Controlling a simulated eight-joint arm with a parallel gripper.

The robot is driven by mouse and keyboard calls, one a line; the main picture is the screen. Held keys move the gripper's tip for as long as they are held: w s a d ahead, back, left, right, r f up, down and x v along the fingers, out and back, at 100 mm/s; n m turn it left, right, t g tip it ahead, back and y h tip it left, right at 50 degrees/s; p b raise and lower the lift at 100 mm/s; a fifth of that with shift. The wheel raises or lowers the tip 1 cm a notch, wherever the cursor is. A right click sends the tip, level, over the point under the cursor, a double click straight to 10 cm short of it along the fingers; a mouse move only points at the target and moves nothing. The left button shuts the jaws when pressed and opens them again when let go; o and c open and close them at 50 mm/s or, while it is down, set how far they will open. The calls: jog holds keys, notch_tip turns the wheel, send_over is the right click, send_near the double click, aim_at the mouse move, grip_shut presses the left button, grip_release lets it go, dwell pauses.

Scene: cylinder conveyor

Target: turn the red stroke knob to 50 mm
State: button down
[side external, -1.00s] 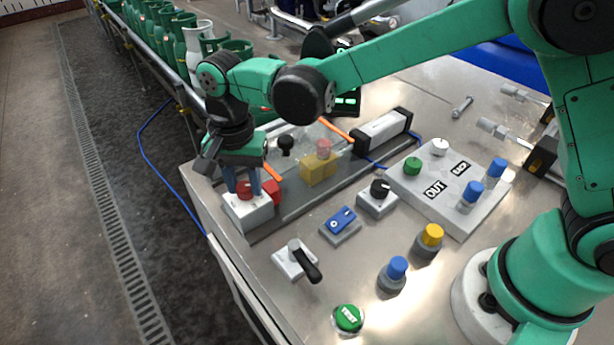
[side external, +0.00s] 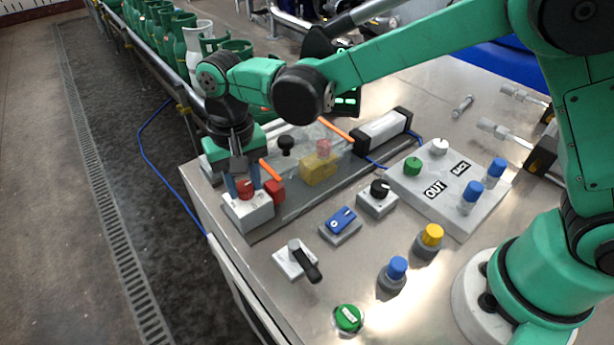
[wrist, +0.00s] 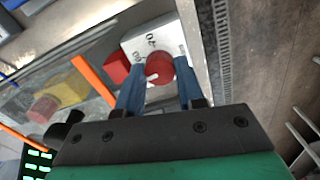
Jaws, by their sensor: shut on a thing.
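The red stroke knob (side external: 245,189) sits on a pale block (side external: 250,212) at the left front corner of the steel table. My gripper (side external: 242,190) points down with its two blue fingers on either side of the knob, shut on it.
A red block (side external: 274,191) stands right beside the knob's base. Behind it are a yellow block (side external: 318,170) under a clear cover, orange strips and a black knob (side external: 286,143). A blue switch (side external: 341,220), a black lever (side external: 306,262) and a green button (side external: 348,318) stand in front.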

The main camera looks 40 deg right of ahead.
aim_at(244, 185)
jog(key=n, duration=0.4)
jog(key=shift+n, duration=0.4)
dwell(0.4)
jog(key=c, duration=0.8)
grip_release()
jog(key=shift+r, duration=2.85)
